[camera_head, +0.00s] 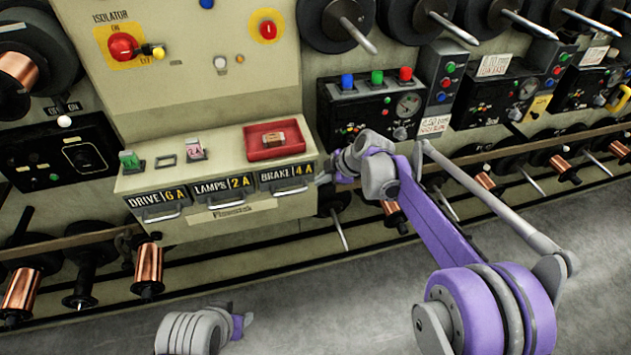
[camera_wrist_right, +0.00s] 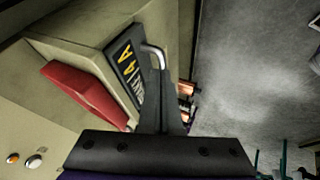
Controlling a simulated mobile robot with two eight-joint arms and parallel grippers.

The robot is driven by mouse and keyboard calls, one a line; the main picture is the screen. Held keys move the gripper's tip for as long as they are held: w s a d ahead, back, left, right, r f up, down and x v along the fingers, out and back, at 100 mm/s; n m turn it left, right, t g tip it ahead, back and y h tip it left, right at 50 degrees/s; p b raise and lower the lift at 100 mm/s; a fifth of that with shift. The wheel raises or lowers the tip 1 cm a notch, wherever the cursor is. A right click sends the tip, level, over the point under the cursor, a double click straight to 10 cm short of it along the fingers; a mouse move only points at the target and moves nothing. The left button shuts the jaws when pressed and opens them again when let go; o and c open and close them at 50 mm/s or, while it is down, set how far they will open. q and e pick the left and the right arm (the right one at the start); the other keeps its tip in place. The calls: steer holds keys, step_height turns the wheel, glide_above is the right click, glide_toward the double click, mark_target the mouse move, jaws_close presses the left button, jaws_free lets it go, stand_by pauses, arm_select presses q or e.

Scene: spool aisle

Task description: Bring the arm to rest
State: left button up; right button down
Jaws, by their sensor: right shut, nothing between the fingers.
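My right gripper (camera_head: 323,179) is at the right end of the fuse drawer unit, beside the BRAKE 4 A drawer (camera_head: 289,177). In the right wrist view its dark fingers (camera_wrist_right: 160,82) are together with nothing between them. Their tips are close to the metal handle (camera_wrist_right: 153,54) of that drawer; I cannot tell whether they touch it. My right arm reaches in from the lower right. My left gripper (camera_head: 246,319) is small at the bottom of the head view, low over the floor, and its fingers are too unclear to judge.
A red tray (camera_head: 258,151) with a fuse (camera_head: 274,138) sits on top of the unit. DRIVE (camera_head: 158,205) and LAMPS (camera_head: 224,191) drawers are to the left. Control boxes (camera_head: 372,110) and copper spools (camera_head: 149,270) line the machine. The grey floor (camera_head: 350,310) in front looks clear.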

steer(key=s+d+r+m+h+p, duration=0.2)
steer(key=s+d+r+m, duration=0.3)
steer(key=s, duration=0.5)
steer(key=s+d+r+m+h+p, duration=0.1)
steer(key=s+d+r+m, duration=0.3)
steer(key=s+d+m, duration=0.45)
arm_select(q)
step_height(320, 180, up, 6)
steer(key=w+p, duration=0.1)
steer(key=p, duration=0.1)
steer(key=shift+w+a+r, duration=0.15)
steer(key=shift+w+r, duration=0.05)
steer(key=shift+w, duration=0.1)
arm_select(e)
steer(key=s+d+f+m+h, duration=0.1)
steer(key=s+d+f+m, duration=0.1)
steer(key=s, duration=0.6)
steer(key=s+d+f+m+t+h, duration=0.1)
steer(key=s+d+f+m+h, duration=0.1)
steer(key=s+m, duration=0.3)
steer(key=s+d+f, duration=0.1)
steer(key=s, duration=0.2)
steer(key=shift+s+d, duration=0.15)
steer(key=shift+s, duration=0.2)
arm_select(q)
steer(key=shift+c, duration=0.3)
